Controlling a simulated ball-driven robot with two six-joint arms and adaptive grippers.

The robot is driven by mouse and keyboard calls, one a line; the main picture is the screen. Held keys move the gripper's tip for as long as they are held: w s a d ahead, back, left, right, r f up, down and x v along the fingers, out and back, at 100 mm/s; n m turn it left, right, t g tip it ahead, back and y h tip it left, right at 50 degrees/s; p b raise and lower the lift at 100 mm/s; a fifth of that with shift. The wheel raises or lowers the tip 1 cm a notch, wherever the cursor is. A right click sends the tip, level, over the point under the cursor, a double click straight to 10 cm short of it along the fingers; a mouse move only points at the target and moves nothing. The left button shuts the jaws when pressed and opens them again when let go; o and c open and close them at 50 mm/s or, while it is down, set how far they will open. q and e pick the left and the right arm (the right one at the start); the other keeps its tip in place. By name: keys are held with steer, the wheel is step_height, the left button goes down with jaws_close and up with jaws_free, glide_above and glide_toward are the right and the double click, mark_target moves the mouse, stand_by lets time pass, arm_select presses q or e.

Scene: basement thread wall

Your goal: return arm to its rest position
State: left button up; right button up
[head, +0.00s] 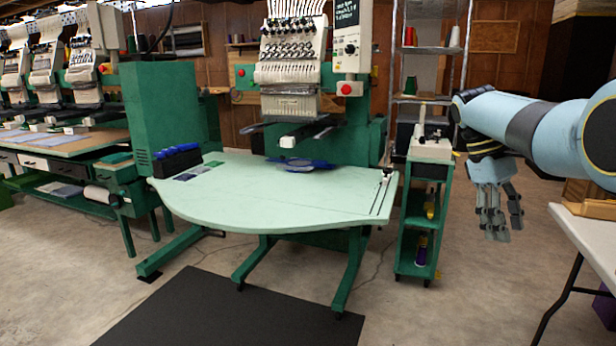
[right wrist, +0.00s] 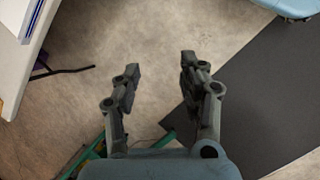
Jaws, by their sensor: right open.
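My right arm (head: 545,130) comes in from the right edge of the head view, with its gripper (head: 497,215) hanging fingers down. The gripper is in the air, between the narrow green cart and the white table. In the right wrist view the two fingers (right wrist: 157,80) stand apart, with only bare floor between them. The right gripper is open and empty. My left arm and gripper are not in view.
A green embroidery machine with a pale green table (head: 270,200) stands in the middle. A narrow green cart (head: 424,205) holds thread cones. A white table (head: 590,240) is at the right. A black mat (head: 230,312) lies on the floor. The concrete floor beneath the gripper is clear.

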steer(key=s+a+f+n+g, duration=0.15)
steer(key=s+f+g, duration=0.35)
steer(key=s+f, duration=2.65)
steer(key=s+a+f+m+t+y, duration=0.1)
steer(key=s+f, duration=0.5)
steer(key=s, duration=0.5)
steer(key=s+a+f+m+t, duration=0.1)
steer(key=s+f, duration=0.6)
steer(key=s, duration=0.4)
steer(key=s+a+f+m+t+y, duration=0.1)
steer(key=s+a+f+t, duration=0.1)
steer(key=s+f, duration=0.65)
steer(key=w+t, duration=0.1)
steer(key=w+m+t, duration=0.1)
steer(key=w+t, duration=0.1)
steer(key=w+r+m+t, duration=0.1)
steer(key=w+t, duration=0.1)
steer(key=shift+w+a+m+y, duration=0.2)
steer(key=shift+a+m+y, duration=0.05)
steer(key=shift+a+y, duration=0.1)
steer(key=shift+c, duration=0.5)
